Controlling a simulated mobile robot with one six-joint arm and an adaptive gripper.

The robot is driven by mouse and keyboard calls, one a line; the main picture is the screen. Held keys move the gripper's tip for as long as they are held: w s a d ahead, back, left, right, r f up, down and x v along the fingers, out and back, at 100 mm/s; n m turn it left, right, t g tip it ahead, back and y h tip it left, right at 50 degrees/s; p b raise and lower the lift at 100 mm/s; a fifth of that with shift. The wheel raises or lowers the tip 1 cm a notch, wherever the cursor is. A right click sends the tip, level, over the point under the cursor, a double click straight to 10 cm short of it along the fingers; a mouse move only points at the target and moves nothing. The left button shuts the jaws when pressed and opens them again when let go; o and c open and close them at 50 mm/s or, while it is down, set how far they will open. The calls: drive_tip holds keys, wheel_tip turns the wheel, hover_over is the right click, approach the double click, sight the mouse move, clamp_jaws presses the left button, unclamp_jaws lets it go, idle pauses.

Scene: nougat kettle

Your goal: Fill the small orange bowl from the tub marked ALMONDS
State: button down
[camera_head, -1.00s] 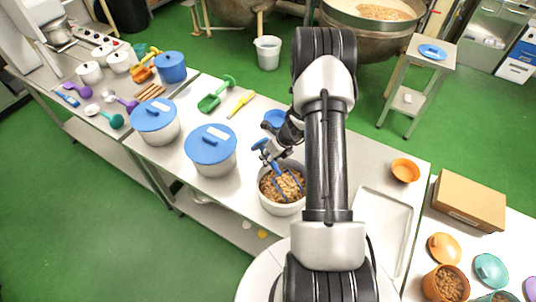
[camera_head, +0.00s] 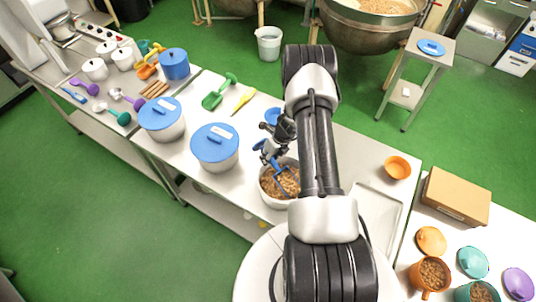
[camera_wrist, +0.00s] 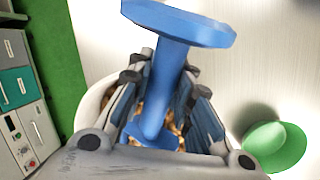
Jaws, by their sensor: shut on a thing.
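The small orange bowl (camera_head: 398,167) stands on the right part of the table in the head view, and no filling shows in it. An open white tub (camera_head: 272,199) of brown nut-like pieces stands at the table's middle, partly hidden by my arm. No label on it is readable. My gripper (camera_head: 272,158) is above this tub, shut on the handle of a blue scoop (camera_head: 281,181). The scoop's lower end is at the pieces; how deep cannot be told. In the wrist view the blue scoop (camera_wrist: 172,62) stands between my fingers (camera_wrist: 160,100).
Two tubs with blue lids, one nearer (camera_head: 215,143) and one farther left (camera_head: 162,115), stand left of the open tub. An empty tray (camera_head: 376,212) lies right of my arm. A cardboard box (camera_head: 456,195) and several filled cups are at right. A green scoop (camera_head: 218,95) lies behind.

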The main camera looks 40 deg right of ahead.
drive_tip(key=shift+d+r+g+p, duration=0.15)
drive_tip(key=shift+g+p, duration=0.15)
drive_tip(key=shift+p, duration=1.6)
drive_tip(key=shift+w+r+g, duration=0.1)
drive_tip(key=shift+w+g, duration=0.2)
drive_tip(key=shift+w, duration=0.25)
drive_tip(key=shift+w+r+g, duration=0.3)
drive_tip(key=shift+w+r, duration=0.1)
drive_tip(key=shift+w+r+g, duration=0.15)
drive_tip(key=shift+w+r, duration=0.1)
drive_tip(key=shift+r, duration=0.5)
drive_tip(key=shift+w+r+g, duration=0.15)
drive_tip(key=shift+w+r, duration=0.1)
drive_tip(key=shift+r, duration=0.45)
drive_tip(key=shift+g, duration=0.3)
drive_tip(key=shift+w+a+p+v, duration=0.1)
drive_tip(key=shift+a+p+v, duration=0.1)
drive_tip(key=shift+v, duration=0.7)
drive_tip(key=shift+w+a+p+v, duration=0.1)
drive_tip(key=shift+a+p+v, duration=0.1)
drive_tip(key=shift+v, duration=0.75)
drive_tip(key=shift+w+a+p+v, duration=0.1)
drive_tip(key=shift+a+v, duration=0.05)
drive_tip(key=shift+v, duration=0.75)
drive_tip(key=shift+r, duration=0.1)
